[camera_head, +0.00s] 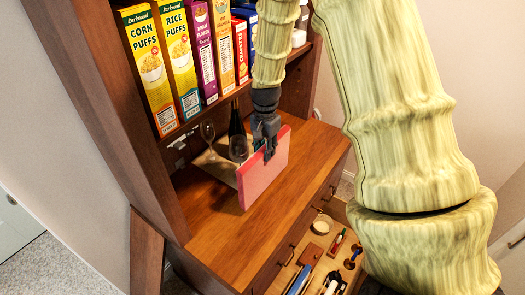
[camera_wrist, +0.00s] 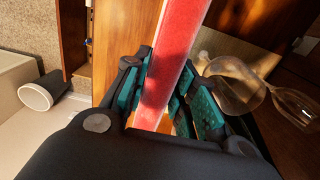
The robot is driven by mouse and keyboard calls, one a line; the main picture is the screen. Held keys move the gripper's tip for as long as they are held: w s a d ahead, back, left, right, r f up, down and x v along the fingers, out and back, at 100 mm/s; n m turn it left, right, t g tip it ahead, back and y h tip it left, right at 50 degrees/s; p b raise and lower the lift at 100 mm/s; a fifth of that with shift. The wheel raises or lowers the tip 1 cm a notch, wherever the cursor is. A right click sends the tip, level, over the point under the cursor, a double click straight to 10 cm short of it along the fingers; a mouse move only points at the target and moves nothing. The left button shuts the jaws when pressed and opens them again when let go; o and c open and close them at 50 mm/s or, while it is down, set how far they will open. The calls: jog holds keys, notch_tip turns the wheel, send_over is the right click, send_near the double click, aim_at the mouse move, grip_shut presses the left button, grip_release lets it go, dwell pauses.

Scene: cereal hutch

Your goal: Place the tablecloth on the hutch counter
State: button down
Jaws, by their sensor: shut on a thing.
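The tablecloth (camera_head: 262,178) is a flat, folded pink-red slab, held on edge over the hutch counter (camera_head: 215,232). My gripper (camera_head: 268,150) comes down from above and is shut on its upper edge. In the wrist view the tablecloth (camera_wrist: 174,60) stands as a red strip between the teal-padded fingers of my gripper (camera_wrist: 160,92). Its lower edge is close to the wooden counter; I cannot tell whether it touches. The counter is bare in front and to the left of the cloth.
Behind the cloth stand a dark bottle (camera_head: 236,125), a wine glass (camera_head: 239,148) and another glass (camera_head: 208,131) by a tan tray or board (camera_head: 206,160). Cereal boxes (camera_head: 180,55) line the shelf above. Below, an open drawer (camera_head: 322,250) holds several utensils.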

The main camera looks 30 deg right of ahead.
jog(key=shift+w+d+f, duration=0.1)
jog(key=shift+w, duration=0.7)
jog(key=shift+f+p, duration=1.05)
jog(key=shift+f, duration=0.65)
jog(key=shift+s+f, duration=0.1)
jog(key=c, duration=1.2)
grip_release()
jog(key=shift+o, duration=0.2)
jog(key=shift+r+b, duration=2.05)
jog(key=shift+r, duration=4.05)
